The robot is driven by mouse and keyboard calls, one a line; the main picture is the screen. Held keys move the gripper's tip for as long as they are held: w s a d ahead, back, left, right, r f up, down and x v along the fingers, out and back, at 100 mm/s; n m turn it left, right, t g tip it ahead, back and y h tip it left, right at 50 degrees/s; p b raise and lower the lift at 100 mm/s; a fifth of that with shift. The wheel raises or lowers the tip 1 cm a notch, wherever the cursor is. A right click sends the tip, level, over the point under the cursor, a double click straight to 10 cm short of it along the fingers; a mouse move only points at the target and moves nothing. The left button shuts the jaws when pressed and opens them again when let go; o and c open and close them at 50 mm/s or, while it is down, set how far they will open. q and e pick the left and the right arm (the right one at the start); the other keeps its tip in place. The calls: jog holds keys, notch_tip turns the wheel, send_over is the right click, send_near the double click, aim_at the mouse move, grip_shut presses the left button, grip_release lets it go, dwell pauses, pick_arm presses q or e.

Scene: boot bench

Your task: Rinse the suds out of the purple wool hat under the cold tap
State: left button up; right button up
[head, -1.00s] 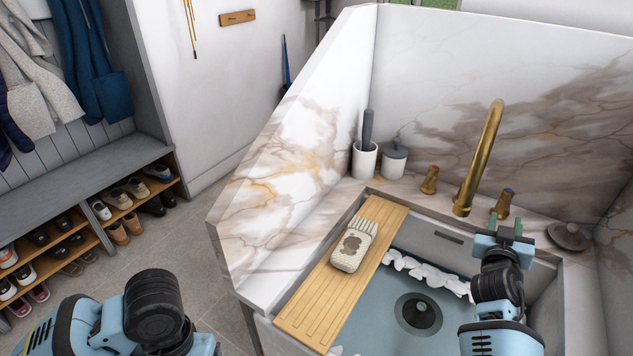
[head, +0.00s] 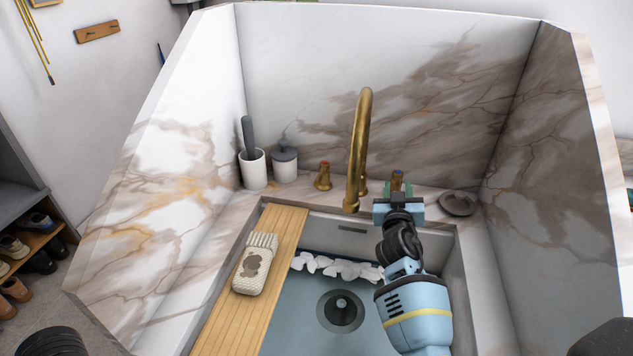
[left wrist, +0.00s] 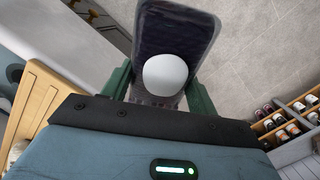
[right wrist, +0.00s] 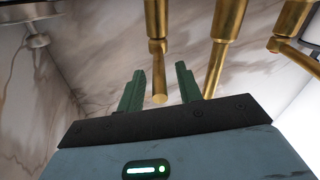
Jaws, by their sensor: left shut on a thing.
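The purple wool hat (left wrist: 175,35) shows in the left wrist view as a dark purple knit piece with a round white blob (left wrist: 165,75) on it. My left gripper (left wrist: 160,88) is shut on it, over the floor beside the wooden board. The hat is not in the head view. The brass tap spout (head: 361,140) stands at the back of the sink (head: 290,335); no water shows from it. My right gripper (head: 398,200) is at the blue-marked tap handle (head: 397,178). In the right wrist view its fingers (right wrist: 160,82) are apart, with the handle (right wrist: 157,55) between them.
White suds (head: 335,266) float along the back of the blue-grey basin water, near a dark drain plug (head: 341,308). A wooden board (head: 222,325) spans the basin's left side, bearing a cream patterned item (head: 255,270).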

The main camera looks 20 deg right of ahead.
grip_shut()
dwell(0.3)
